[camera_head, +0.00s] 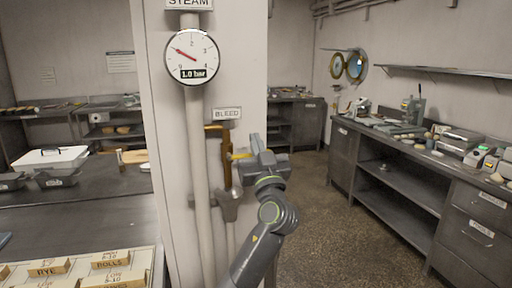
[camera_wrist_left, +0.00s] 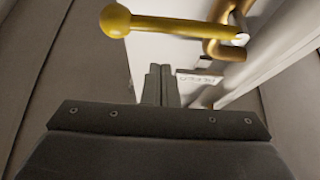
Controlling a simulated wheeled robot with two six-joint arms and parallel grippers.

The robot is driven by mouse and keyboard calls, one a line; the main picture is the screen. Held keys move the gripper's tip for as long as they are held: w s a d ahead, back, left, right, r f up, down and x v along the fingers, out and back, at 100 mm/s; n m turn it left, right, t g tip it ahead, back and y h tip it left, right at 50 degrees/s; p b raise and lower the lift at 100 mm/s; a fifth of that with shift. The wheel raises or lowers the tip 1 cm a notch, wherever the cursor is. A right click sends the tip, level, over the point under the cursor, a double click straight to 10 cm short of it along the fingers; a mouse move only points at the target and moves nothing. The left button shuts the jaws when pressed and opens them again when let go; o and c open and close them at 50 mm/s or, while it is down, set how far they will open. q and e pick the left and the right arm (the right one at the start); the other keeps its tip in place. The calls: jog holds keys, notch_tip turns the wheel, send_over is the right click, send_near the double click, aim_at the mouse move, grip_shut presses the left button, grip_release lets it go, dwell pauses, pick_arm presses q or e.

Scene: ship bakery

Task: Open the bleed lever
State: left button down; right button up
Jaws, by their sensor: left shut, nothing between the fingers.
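The yellow bleed lever (camera_head: 240,156) sticks out roughly level from the brass bleed pipe (camera_head: 226,150), under the BLEED label (camera_head: 227,113). Its outer end is hidden behind my left gripper (camera_head: 257,142) in the head view. In the left wrist view the lever (camera_wrist_left: 180,27) runs from a round ball knob at the upper left to the brass pipe (camera_wrist_left: 222,47). My left gripper (camera_wrist_left: 161,86) is shut and empty, its fingertips close to the lever; I cannot tell whether they touch. My right gripper is not in view.
A pressure gauge (camera_head: 192,57) on the white pipe reads 1.0 bar. A metal funnel (camera_head: 231,204) sits below the brass pipe. A counter with labelled wooden blocks (camera_head: 48,267) is at the left, and a steel bench (camera_head: 400,170) at the right. The floor between is clear.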

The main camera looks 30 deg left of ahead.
pick_arm(q)
jog(key=shift+w+a+f, duration=0.1)
jog(key=shift+w+f, duration=0.05)
jog(key=shift+f, duration=1.6)
jog(key=shift+f+m+t+h, duration=0.25)
jog(key=shift+m+t+h, duration=0.2)
jog(key=shift+m, duration=0.35)
jog(key=shift+f+m+t+h, duration=0.2)
jog(key=shift+m+t+h, duration=0.15)
jog(key=shift+m+h, duration=0.35)
jog(key=s+a+f+m+t+h+p, duration=0.2)
jog(key=f+m+h+p, duration=0.4)
jog(key=m, duration=0.9)
jog(key=shift+s+a+h+p, duration=0.45)
jog(key=shift+s+h+p, duration=0.25)
jog(key=shift+h+p, duration=0.45)
